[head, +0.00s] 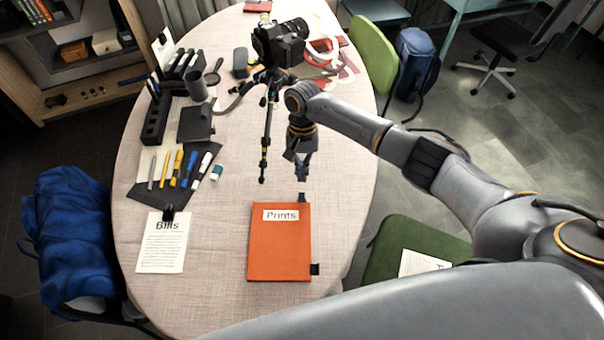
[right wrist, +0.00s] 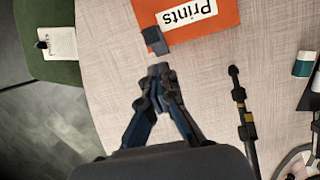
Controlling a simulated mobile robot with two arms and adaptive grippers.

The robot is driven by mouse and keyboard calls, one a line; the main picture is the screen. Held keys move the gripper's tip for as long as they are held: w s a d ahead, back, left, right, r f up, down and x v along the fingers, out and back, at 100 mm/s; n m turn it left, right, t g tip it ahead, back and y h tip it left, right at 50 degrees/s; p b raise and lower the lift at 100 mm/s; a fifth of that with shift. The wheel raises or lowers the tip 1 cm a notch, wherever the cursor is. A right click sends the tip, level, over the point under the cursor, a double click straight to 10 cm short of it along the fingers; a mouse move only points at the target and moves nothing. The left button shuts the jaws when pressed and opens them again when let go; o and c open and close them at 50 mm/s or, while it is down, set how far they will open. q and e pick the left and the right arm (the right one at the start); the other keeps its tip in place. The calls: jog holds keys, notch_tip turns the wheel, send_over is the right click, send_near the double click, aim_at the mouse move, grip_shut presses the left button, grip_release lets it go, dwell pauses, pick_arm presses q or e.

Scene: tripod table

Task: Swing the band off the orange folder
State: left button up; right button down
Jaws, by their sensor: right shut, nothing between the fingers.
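The orange folder (head: 280,245), labelled "Prints", lies flat near the front of the table; part of it shows in the right wrist view (right wrist: 222,28). A small dark tab (head: 302,197) sticks out at its far edge, and it also shows in the right wrist view (right wrist: 155,40). Another dark tab (head: 315,269) sits at its right edge. I cannot tell which of these belongs to the band; no strip crosses the visible cover. My right gripper (head: 303,175) is shut and empty, just beyond the far tab, apart from it. My left gripper is not in view.
A tripod with a camera (head: 280,42) stands beyond, one leg (head: 264,145) left of my right gripper. A "Bills" sheet (head: 163,243) and pens (head: 178,168) lie left. A green chair (head: 415,250) is at right. Table between folder and sheet is clear.

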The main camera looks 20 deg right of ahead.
jog(key=shift+w+d+f+b, duration=0.2)
jog(key=shift+w+b, duration=0.1)
jog(key=shift+w, duration=0.25)
jog(key=shift+w+d+f+b, duration=0.2)
jog(key=shift+w+d+b, duration=0.05)
jog(key=shift+w+b, duration=0.45)
jog(key=shift+w+d+f+b, duration=0.25)
jog(key=shift+w+f+b, duration=0.05)
jog(key=shift+w+b, duration=0.4)
jog(key=shift+w+d+f+b, duration=0.25)
jog(key=shift+w+f+b, duration=0.25)
jog(key=shift+b, duration=0.35)
jog(key=shift+w+d+f+b, duration=0.2)
jog(key=shift+w+f+b, duration=0.3)
jog(key=shift+b, duration=0.45)
jog(key=shift+r, duration=0.1)
